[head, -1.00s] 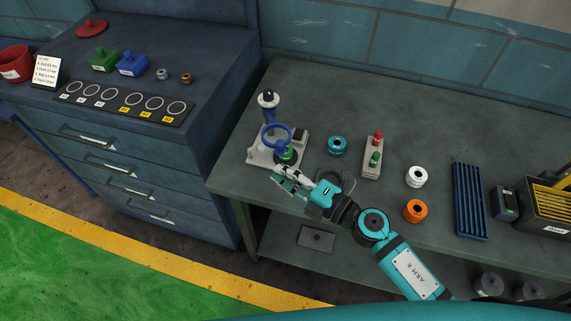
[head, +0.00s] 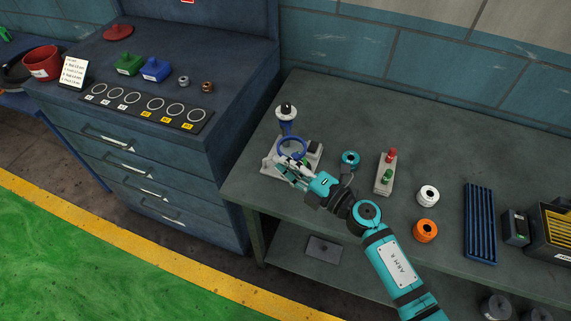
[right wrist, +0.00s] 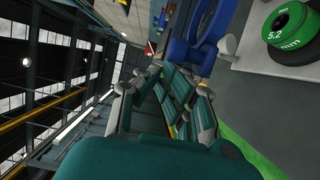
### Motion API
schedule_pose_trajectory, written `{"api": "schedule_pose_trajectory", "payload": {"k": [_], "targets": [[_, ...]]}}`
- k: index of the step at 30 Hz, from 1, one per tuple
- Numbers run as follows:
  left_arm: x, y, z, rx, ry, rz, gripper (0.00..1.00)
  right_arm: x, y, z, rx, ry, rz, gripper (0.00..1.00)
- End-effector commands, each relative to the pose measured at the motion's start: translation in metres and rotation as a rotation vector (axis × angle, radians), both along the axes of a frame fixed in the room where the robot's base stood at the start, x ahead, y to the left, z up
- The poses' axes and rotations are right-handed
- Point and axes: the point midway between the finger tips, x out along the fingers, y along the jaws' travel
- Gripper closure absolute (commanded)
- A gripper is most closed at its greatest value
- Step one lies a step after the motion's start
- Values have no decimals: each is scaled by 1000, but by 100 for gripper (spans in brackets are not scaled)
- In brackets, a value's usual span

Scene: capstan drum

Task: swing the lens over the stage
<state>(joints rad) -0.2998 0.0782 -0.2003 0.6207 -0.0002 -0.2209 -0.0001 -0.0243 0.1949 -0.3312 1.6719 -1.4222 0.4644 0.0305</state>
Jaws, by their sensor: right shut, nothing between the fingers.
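The post rises from a pale base (head: 268,163) on the bench. In the right wrist view the blue ring (right wrist: 207,27) shows in part at the top, just beyond my fingers. My right gripper (head: 282,168) is shut and empty at the front of the stand, close to the ring; contact is unclear. My left gripper is out of view.
A teal spool (head: 350,159) and a pale block with red and green knobs (head: 385,174) stand to the right. White (head: 428,194) and orange (head: 426,230) spools and a blue slotted rack (head: 480,222) lie farther right. A drawer cabinet (head: 150,165) stands left.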

Motion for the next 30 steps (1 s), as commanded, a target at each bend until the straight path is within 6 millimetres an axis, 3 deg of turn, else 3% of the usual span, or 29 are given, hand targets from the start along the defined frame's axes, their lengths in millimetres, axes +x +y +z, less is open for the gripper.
{"api": "schedule_pose_trajectory", "payload": {"k": [5, 15, 30], "targets": [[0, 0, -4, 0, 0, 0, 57, 1, -4, -2, -4, -1, 19, 100], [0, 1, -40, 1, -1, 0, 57, 6, -45, -6, -6, -2, 243, 100], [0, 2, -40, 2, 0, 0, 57, 7, -52, 1, 0, 0, 272, 100]]}}
